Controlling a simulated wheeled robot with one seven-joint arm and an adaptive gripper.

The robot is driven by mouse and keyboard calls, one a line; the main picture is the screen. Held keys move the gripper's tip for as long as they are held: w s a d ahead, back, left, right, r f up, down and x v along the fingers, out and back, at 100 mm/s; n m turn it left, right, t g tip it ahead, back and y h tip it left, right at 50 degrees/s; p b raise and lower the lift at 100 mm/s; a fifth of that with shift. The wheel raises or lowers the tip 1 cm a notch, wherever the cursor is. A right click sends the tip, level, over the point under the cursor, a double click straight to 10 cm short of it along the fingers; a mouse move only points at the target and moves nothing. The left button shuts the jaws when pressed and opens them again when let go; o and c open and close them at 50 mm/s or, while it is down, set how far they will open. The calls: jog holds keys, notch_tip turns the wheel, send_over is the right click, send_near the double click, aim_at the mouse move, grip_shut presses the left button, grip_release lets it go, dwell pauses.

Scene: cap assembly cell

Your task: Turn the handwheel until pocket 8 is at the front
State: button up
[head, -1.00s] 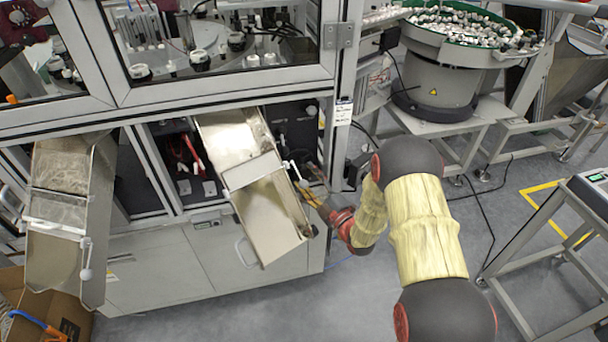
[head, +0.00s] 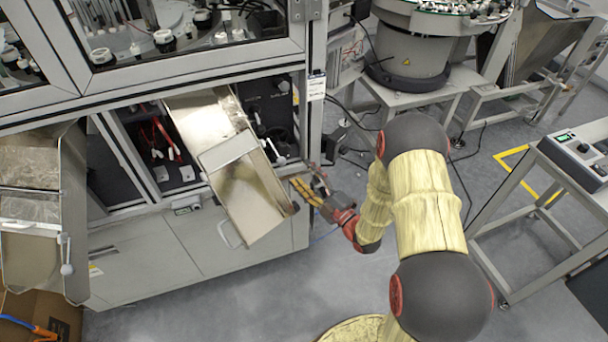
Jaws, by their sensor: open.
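My gripper (head: 307,176) is at the end of my arm, just right of the middle metal chute, near the machine's front right corner post. Its fingers are apart and point up and left; nothing shows between them. The rotary table (head: 205,30) with several black and white parts shows behind the upper window. Its pocket numbers cannot be read, so I cannot tell which pocket is at the front.
The middle chute (head: 250,195) slopes out of the machine close to my gripper. A second chute (head: 30,210) is at the left. The corner post (head: 312,120) stands beside the recess. A bowl feeder (head: 410,55) is behind my arm, a control box stand (head: 570,160) at the right.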

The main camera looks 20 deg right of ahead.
jog(key=shift+o, duration=0.4)
jog(key=shift+o, duration=0.7)
jog(key=shift+r, duration=0.3)
jog(key=shift+o, duration=0.4)
notch_tip(320, 180, up, 10)
jog(key=s+n+p, duration=0.1)
jog(key=p, duration=0.9)
jog(key=shift+s+a+n+p, duration=0.2)
jog(key=shift+a+n+p, duration=0.1)
jog(key=shift+a, duration=0.15)
jog(key=n+g+h+p, duration=0.3)
jog(key=n+g, duration=0.1)
jog(key=n, duration=0.6)
send_near(284, 153)
jog(key=s+d+f, duration=0.1)
jog(key=s+f, duration=0.1)
jog(key=s, duration=0.2)
jog(key=r+x, duration=0.1)
jog(key=x, duration=0.4)
jog(key=r+b+x, duration=0.1)
jog(key=x, duration=0.3)
jog(key=r+b+x, duration=0.1)
jog(key=x, duration=0.4)
jog(key=shift+w+a, duration=0.25)
jog(key=shift+w, duration=0.5)
jog(key=shift+c, duration=0.9)
jog(key=c, duration=1)
